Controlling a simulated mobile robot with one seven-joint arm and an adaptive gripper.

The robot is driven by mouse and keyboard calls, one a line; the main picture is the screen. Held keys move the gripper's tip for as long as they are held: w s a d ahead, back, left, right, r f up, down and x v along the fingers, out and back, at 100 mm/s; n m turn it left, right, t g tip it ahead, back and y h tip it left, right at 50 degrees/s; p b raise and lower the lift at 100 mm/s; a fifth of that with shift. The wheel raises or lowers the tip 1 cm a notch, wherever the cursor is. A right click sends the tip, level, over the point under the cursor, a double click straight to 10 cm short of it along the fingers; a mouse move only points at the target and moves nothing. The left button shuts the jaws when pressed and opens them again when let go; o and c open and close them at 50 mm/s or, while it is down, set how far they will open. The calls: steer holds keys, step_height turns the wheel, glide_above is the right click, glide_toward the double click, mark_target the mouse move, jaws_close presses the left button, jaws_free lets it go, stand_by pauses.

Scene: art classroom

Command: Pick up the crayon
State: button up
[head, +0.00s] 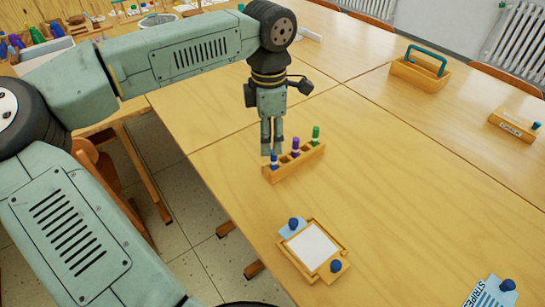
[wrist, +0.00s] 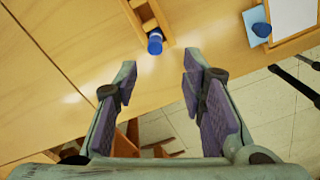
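A small wooden holder (head: 297,165) on the table carries three upright crayon-like sticks: a blue one (head: 274,161) at its near left end, a purple one (head: 296,147) in the middle and a green one (head: 316,134) at the far right. My gripper (head: 271,150) points down by the holder's left end, close to the blue crayon. In the wrist view my gripper (wrist: 160,78) is open, with nothing between its purple pads. The blue crayon (wrist: 155,43) shows just beyond the fingertips, at the end of the holder (wrist: 140,14). The purple and green ones are not clear there.
A wooden frame with a white sheet and blue knobs (head: 311,246) lies in front of the holder. A wooden caddy with a teal handle (head: 418,72) and a small wooden box (head: 515,126) stand farther right. The table's left edge is near the holder.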

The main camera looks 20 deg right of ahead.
mark_target(274, 157)
steer(key=shift+f, duration=0.95)
steer(key=shift+w+d+f+p, duration=0.1)
steer(key=shift+d+f+p, duration=0.2)
steer(key=shift+f, duration=0.6)
steer(key=shift+w+d+f+p, duration=0.1)
steer(key=shift+f+p, duration=0.3)
steer(key=shift+f, duration=0.5)
steer(key=shift+w+d+f+p, duration=0.15)
steer(key=shift+f+p, duration=0.2)
steer(key=shift+f, duration=0.55)
steer(key=shift+s, duration=0.1)
steer(key=shift+c, duration=0.2)
jaws_close()
